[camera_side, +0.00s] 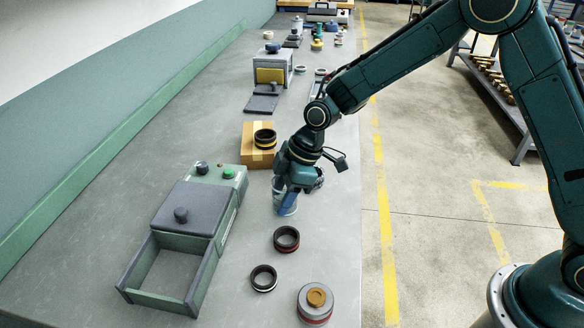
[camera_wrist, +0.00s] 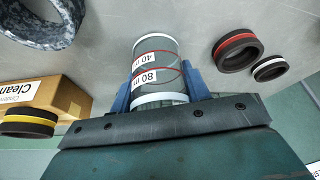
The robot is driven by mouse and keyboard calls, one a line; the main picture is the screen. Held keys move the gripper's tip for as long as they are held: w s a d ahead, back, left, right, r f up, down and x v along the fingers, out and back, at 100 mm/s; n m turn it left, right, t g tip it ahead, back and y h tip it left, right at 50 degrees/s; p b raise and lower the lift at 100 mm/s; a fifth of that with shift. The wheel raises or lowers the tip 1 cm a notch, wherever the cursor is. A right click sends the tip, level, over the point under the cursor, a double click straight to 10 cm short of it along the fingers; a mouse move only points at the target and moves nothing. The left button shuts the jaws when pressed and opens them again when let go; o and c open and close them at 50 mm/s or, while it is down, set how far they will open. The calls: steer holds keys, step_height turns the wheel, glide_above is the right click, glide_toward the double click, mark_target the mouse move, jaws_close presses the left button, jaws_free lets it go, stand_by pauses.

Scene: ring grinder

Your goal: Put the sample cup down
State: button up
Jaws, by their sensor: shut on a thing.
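The sample cup is a clear, scaled beaker with red lines and labels reading 40 and 80. It shows in the wrist view (camera_wrist: 158,62) between my two blue fingers. My gripper (camera_wrist: 157,90) is shut on its sides. In the side view, the cup (camera_side: 285,208) shows below my gripper (camera_side: 290,190), just right of the grinder. It looks about upright, with its base at or close to the bench top; I cannot tell whether it touches. My gripper hides its upper part.
The green grinder (camera_side: 207,210) with an open drawer (camera_side: 128,284) stands left. A cardboard box (camera_side: 248,154) carries a yellow-banded ring (camera_side: 264,137) behind. A mottled ring (camera_wrist: 70,25) is close by.

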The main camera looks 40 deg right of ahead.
steer(key=shift+f, duration=0.1)
steer(key=o, duration=0.9)
steer(key=shift+o, duration=0.2)
steer(key=v, duration=1.2)
steer(key=shift+s+d, duration=0.1)
steer(key=shift+d, duration=0.05)
